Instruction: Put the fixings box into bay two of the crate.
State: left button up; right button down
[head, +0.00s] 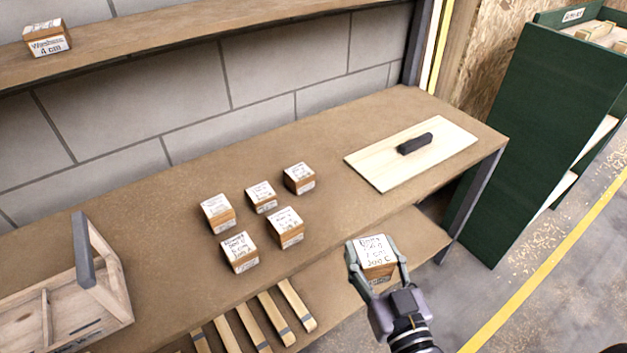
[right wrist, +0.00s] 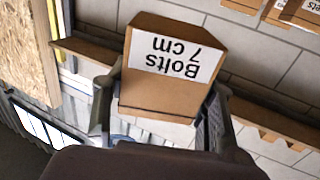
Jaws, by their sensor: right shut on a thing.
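A small cardboard fixings box (head: 373,247) with a white label is held in my right gripper (head: 377,266), just off the front edge of the bench. The right wrist view shows the same box (right wrist: 175,95), its label reading "Bolts 7 cm" upside down. The right gripper's fingers (right wrist: 158,112) press on opposite sides of it. The wooden crate (head: 88,336) stands on the bench at the lower left, with a grey-topped handle and a divider. It is cut off by the picture edge, and I cannot tell which bay is bay two. My left gripper is out of view.
Several similar labelled boxes (head: 239,252) stand mid-bench between the crate and my right gripper. A pale board with a black handle (head: 414,144) lies at the bench's right. A "Washers 4 cm" box (head: 47,39) sits on the upper shelf. A green cabinet (head: 535,130) stands to the right.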

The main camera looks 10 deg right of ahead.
jog(key=w+r+n+y, duration=0.1)
jog(key=w+r, duration=0.3)
jog(key=w, duration=0.3)
jog(key=w+a+r+n+y, duration=0.1)
jog(key=w+r+y, duration=0.1)
jog(key=w+r, duration=0.2)
jog(key=w+a+r+n+g+y, duration=0.1)
jog(key=w+r+y, duration=0.1)
jog(key=w, duration=0.8)
jog(key=shift+w+r+n, duration=0.3)
jog(key=shift+w+r, duration=0.1)
jog(key=shift+r, duration=0.5)
notch_tip(320, 180, down, 16)
jog(key=shift+f+b, duration=0.1)
jog(key=shift+b, duration=0.85)
jog(key=shift+f, duration=1.7)
